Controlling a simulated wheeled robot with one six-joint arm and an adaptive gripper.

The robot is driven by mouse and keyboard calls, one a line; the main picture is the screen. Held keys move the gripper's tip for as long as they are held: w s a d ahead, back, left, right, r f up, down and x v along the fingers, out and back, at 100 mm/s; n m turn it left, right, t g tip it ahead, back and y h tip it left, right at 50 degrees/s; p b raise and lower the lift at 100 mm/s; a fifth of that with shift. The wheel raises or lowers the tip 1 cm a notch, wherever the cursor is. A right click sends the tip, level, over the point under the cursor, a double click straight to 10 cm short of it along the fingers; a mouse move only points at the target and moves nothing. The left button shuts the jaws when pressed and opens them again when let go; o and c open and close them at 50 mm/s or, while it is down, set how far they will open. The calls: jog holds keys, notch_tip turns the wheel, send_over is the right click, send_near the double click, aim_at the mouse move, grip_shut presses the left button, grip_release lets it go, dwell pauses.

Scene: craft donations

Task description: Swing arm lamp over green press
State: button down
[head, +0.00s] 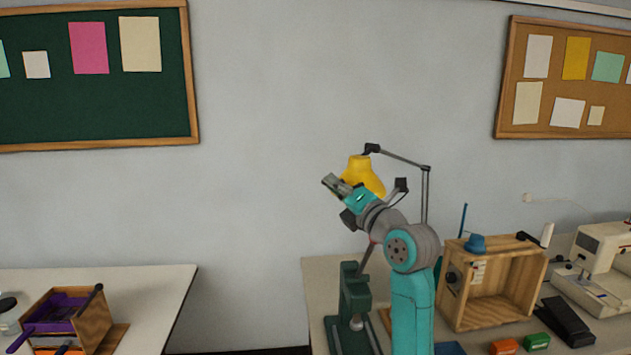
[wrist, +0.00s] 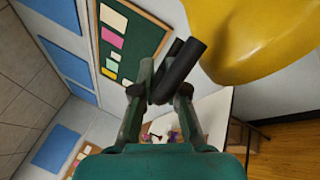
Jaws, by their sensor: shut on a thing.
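The arm lamp has a yellow shade (head: 364,176) on a thin dark jointed arm (head: 427,195). In the wrist view, the shade (wrist: 265,35) fills the upper right. My gripper (head: 335,184) is beside the shade's left side. In the wrist view, my gripper (wrist: 163,90) is shut on a short black bar (wrist: 181,70) close to the shade, which looks like the lamp's handle. The join between bar and shade is not clear. The green press (head: 355,302) stands on the right table, below the shade in the head picture. My arm partly covers it and the lamp's arm.
The right table (head: 325,268) also holds a wooden crate (head: 503,318) with a blue item on top, a sewing machine (head: 600,262), a black pedal (head: 566,322) and small coloured boxes. A left table (head: 165,285) stands across a gap. The wall above is clear between boards.

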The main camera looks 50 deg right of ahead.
jog(key=shift+s+d+y, duration=0.1)
jog(key=shift+s+y, duration=0.4)
jog(key=shift+s, duration=0.85)
jog(key=c, duration=1.2)
grip_release()
jog(key=shift+s, duration=0.1)
jog(key=v, duration=1.2)
jog(key=shift+f, duration=0.2)
